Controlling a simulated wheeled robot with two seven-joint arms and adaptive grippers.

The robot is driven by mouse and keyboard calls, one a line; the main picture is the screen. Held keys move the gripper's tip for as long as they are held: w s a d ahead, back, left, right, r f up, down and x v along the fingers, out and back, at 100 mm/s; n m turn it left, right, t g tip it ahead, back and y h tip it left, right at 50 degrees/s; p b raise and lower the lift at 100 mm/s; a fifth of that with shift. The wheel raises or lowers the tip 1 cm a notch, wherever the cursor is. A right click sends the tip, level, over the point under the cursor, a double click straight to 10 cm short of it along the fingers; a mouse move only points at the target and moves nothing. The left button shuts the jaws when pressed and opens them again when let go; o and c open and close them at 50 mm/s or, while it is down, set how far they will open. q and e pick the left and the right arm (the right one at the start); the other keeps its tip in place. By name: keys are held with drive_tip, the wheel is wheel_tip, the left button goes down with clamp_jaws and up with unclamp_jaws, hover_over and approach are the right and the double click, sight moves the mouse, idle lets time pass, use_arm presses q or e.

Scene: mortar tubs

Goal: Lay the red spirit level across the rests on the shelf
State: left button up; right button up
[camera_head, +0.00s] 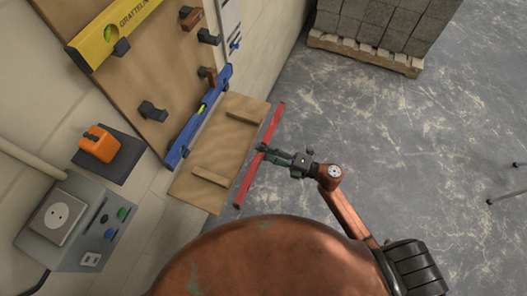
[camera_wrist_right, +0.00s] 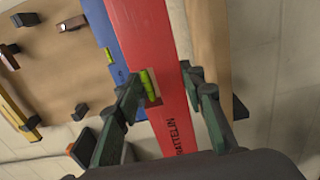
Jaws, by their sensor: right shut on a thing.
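The red spirit level (camera_head: 259,155) is held in my right gripper (camera_head: 268,151), which is shut around its middle. In the right wrist view the red level (camera_wrist_right: 148,45) runs between the two green fingers of the gripper (camera_wrist_right: 165,88), with a yellow-green vial beside the left finger. The shelf (camera_head: 222,161) is a wooden board with two wooden rests, an upper rest (camera_head: 242,117) and a lower rest (camera_head: 210,176). Both rests look empty. The level is beside the shelf's right edge, roughly along it; its height over the shelf is unclear. My left gripper is not in view.
A blue level (camera_head: 198,118) and a yellow level (camera_head: 112,35) hang on a wooden pegboard (camera_head: 160,75) with dark pegs. An orange tool (camera_head: 99,143) and a grey socket box (camera_head: 75,222) are at the left. A pallet of blocks (camera_head: 375,25) stands at the back.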

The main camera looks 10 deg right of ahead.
drive_tip(key=shift+w+a, duration=0.35)
drive_tip(key=shift+a, duration=0.3)
drive_tip(key=shift+f+b+x, duration=0.15)
drive_tip(key=shift+b+x, duration=0.3)
drive_tip(key=shift+x, duration=1.4)
drive_tip(key=shift+f+b+x, duration=0.15)
drive_tip(key=shift+b+x, duration=0.3)
drive_tip(key=shift+x, duration=1.45)
drive_tip(key=shift+b+x, duration=0.45)
drive_tip(key=shift+x, duration=2)
drive_tip(key=shift+f+b, duration=0.35)
drive_tip(key=shift+f, duration=0.55)
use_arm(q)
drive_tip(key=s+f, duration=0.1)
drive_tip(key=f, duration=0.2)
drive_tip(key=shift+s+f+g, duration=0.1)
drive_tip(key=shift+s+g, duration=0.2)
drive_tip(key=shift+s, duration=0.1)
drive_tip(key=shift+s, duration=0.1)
